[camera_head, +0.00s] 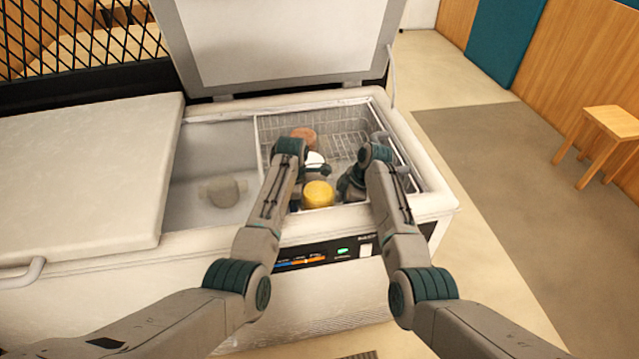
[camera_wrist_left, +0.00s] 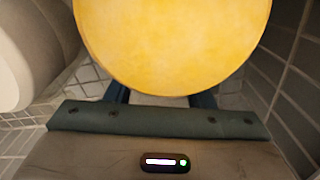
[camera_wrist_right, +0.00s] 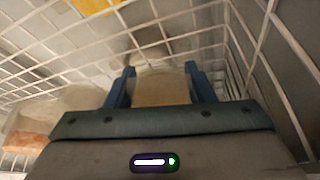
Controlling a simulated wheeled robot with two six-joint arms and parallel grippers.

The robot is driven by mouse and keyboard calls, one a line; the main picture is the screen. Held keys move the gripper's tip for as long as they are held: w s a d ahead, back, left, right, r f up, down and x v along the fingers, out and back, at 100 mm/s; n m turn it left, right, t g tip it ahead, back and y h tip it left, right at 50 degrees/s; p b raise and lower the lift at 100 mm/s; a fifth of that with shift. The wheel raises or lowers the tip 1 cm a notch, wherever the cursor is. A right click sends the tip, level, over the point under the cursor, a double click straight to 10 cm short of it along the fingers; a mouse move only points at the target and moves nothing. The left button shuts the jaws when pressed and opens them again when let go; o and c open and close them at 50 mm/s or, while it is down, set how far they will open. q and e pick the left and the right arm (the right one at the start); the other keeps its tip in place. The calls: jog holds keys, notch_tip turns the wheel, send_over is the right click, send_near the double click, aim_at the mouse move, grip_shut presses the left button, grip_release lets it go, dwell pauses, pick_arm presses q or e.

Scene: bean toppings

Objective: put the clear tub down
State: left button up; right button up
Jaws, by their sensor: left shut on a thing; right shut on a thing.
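In the right wrist view, the cloudy, see-through beige tub (camera_wrist_right: 162,86) is between the blue fingers of my right gripper (camera_wrist_right: 162,90), which is shut on it. Wire basket mesh lies around and behind it. In the head view my right gripper (camera_head: 350,186) is down inside the basket at its right side, and the clear tub cannot be made out there. My left gripper (camera_wrist_left: 158,98) is shut on a tub with a round yellow lid (camera_wrist_left: 172,40). The lid hides most of that tub; in the head view the yellow lid (camera_head: 318,194) shows near the basket's front.
The wire basket (camera_head: 345,124) hangs in the open right part of the chest freezer (camera_head: 415,125). A white-topped tub (camera_head: 314,160) and an orange-brown lid (camera_head: 303,136) stand behind the yellow one. A pale lump (camera_head: 222,191) lies in the left compartment.

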pick_arm(q)
jog(key=shift+f, duration=0.4)
pick_arm(e)
jog(key=shift+f, duration=0.4)
pick_arm(q)
jog(key=o, duration=1)
jog(key=shift+r, duration=0.15)
jog(key=shift+c, duration=0.2)
pick_arm(e)
jog(key=o, duration=1)
jog(key=shift+r, duration=0.15)
jog(key=shift+c, duration=0.2)
pick_arm(q)
jog(key=shift+r, duration=0.1)
notch_tip(320, 180, up, 12)
jog(key=shift+f, duration=0.25)
jog(key=shift+r, duration=0.15)
pick_arm(e)
jog(key=shift+r, duration=0.15)
jog(key=v, duration=1.1)
jog(key=shift+d+r, duration=0.25)
jog(key=shift+r, duration=0.05)
